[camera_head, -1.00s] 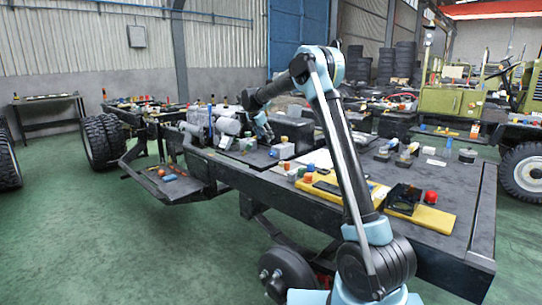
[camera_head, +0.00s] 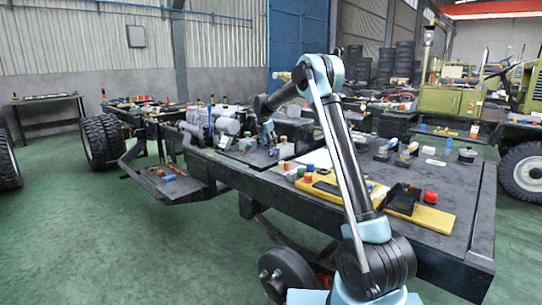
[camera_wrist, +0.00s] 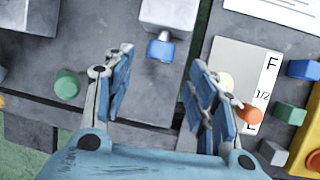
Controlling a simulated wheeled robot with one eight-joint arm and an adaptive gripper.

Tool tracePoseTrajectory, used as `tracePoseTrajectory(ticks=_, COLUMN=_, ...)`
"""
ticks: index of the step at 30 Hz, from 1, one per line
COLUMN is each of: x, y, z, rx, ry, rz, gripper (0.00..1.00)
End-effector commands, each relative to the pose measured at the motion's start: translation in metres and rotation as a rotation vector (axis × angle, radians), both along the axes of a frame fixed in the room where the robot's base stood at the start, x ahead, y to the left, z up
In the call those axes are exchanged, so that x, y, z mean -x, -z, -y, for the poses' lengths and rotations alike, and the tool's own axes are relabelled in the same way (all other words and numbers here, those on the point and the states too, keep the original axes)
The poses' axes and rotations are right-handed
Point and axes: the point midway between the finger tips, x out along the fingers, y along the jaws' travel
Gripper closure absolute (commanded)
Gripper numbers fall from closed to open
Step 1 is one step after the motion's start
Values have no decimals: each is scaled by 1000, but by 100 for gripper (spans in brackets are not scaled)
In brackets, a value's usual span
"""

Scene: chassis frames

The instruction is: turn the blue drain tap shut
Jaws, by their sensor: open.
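The blue drain tap (camera_wrist: 160,48) shows in the wrist view as a small blue block on the front of a pale box (camera_wrist: 170,14). My gripper (camera_wrist: 157,70) is open, and its two blue-padded fingers lie left and right of the tap in the picture. The tap shows in the gap, close to the fingertip line. No finger is seen touching it, and I cannot tell the height between them. In the head view my gripper (camera_head: 269,133) is small, over the dark bench beside the pale box (camera_head: 284,150).
A gauge card (camera_wrist: 238,62) marked F, 1/2 and E lies right of the tap, partly behind the right finger. A green cylinder (camera_wrist: 67,84) stands left of the left finger. Blue, green and orange pieces and a yellow board (camera_wrist: 308,140) crowd the right side.

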Motion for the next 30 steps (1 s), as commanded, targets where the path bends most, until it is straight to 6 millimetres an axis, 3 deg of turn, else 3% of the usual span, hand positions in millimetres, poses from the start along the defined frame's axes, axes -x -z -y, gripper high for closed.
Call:
tracePoseTrajectory(ticks=6, x=-15, y=35, z=5, rx=0, ry=0, rz=0, gripper=48)
tracePoseTrajectory(ticks=12, x=-24, y=56, z=9, rx=0, ry=1, rz=0, gripper=48)
tracePoseTrajectory(ticks=26, x=-27, y=66, z=10, rx=0, ry=0, rz=0, gripper=48)
tracePoseTrajectory(ticks=30, x=-27, y=65, z=10, rx=0, ry=0, rz=0, gripper=80)
